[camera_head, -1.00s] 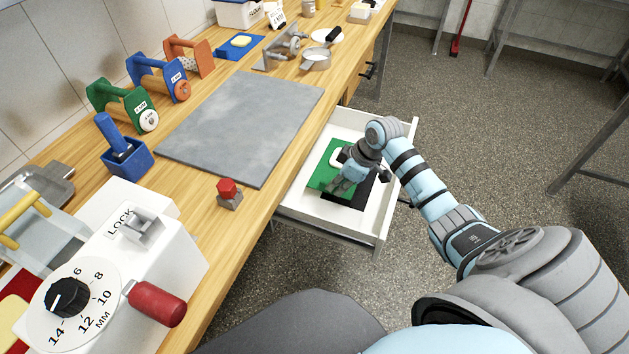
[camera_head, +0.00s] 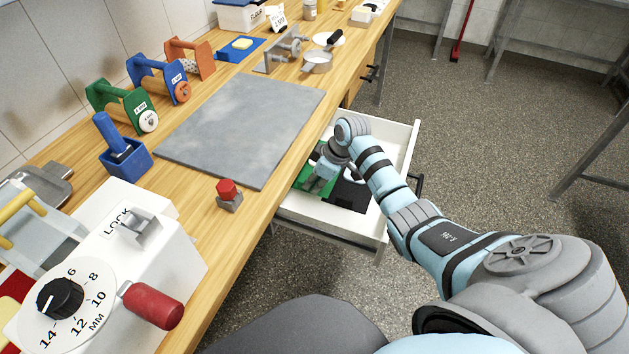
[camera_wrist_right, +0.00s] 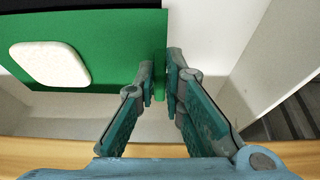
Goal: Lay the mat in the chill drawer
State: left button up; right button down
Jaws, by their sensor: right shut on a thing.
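The green mat (camera_head: 304,178) is inside the open white chill drawer (camera_head: 398,150), near the drawer's bench side and mostly hidden by my right gripper in the head view. My right gripper (camera_head: 316,187) reaches down over it. In the right wrist view my right gripper (camera_wrist_right: 160,86) is shut on the near edge of the green mat (camera_wrist_right: 120,52). A white rounded piece (camera_wrist_right: 49,64) lies on the mat. A black patch (camera_head: 350,194) shows on the drawer floor beside the mat. I cannot tell whether the mat touches the floor. My left gripper is out of view.
The wooden bench edge (camera_head: 262,210) runs along the drawer's left side. A grey slab (camera_head: 240,125) lies on the bench, with a small red-topped block (camera_head: 229,196) near its front corner. A white machine with a dial (camera_head: 165,240) stands at the front left. The floor to the right is open.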

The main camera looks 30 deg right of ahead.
jog(key=shift+f, duration=0.25)
jog(key=c, duration=1.7)
grip_release()
jog(key=shift+r, duration=0.15)
jog(key=p+v, duration=0.3)
jog(key=v, duration=1)
jog(key=shift+w, duration=0.1)
